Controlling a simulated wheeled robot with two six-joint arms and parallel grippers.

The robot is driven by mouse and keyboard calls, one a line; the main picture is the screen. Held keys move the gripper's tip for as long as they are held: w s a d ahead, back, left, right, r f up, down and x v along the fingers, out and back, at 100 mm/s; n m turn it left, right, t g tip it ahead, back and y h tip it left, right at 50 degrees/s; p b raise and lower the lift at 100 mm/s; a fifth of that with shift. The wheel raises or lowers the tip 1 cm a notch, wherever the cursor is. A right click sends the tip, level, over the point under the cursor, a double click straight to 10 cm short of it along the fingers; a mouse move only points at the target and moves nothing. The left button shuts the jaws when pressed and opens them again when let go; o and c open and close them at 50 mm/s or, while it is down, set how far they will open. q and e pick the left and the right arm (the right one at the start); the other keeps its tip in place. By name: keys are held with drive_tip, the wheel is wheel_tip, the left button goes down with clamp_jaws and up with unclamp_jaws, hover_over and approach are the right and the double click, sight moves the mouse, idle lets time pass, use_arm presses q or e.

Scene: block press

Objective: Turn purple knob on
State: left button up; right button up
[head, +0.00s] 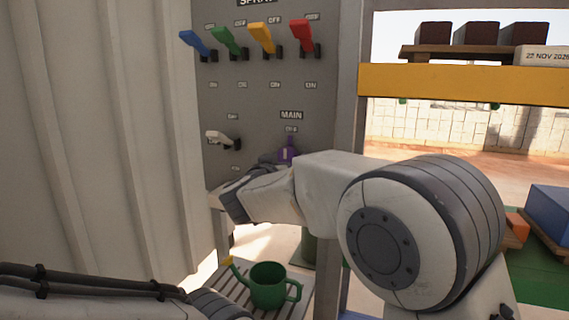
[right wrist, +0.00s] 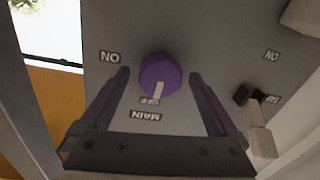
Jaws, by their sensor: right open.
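The purple knob (head: 288,150) is on the grey panel under the MAIN label, partly hidden by my right arm in the head view. In the right wrist view the round purple knob (right wrist: 160,72) has a white pointer mark directed at the OFF label. My right gripper (right wrist: 158,78) is open, with one finger on each side of the knob in that view. I see a gap on both sides; whether the fingertips are level with the knob in depth, I cannot tell. In the head view my right arm mostly hides that gripper. My left gripper is outside the picture.
Above are blue, green, yellow and red levers (head: 265,40) in a row. A white lever (head: 222,139) sits left of the knob; it also shows in the right wrist view (right wrist: 258,125). Below stands a green watering can (head: 268,287). A yellow shelf beam (head: 460,83) is right.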

drive_tip(key=c, duration=1.4)
drive_tip(key=shift+m, duration=0.4)
drive_tip(key=m, duration=0.3)
drive_tip(key=shift+f, duration=0.1)
drive_tip(key=m, duration=0.3)
drive_tip(key=shift+m, duration=0.4)
drive_tip(key=m+b, duration=0.2)
drive_tip(key=m, duration=0.3)
drive_tip(key=m+h+b, duration=0.1)
drive_tip(key=m+b, duration=0.2)
drive_tip(key=m, duration=0.3)
drive_tip(key=shift+a+h, duration=0.15)
drive_tip(key=shift+h, duration=0.15)
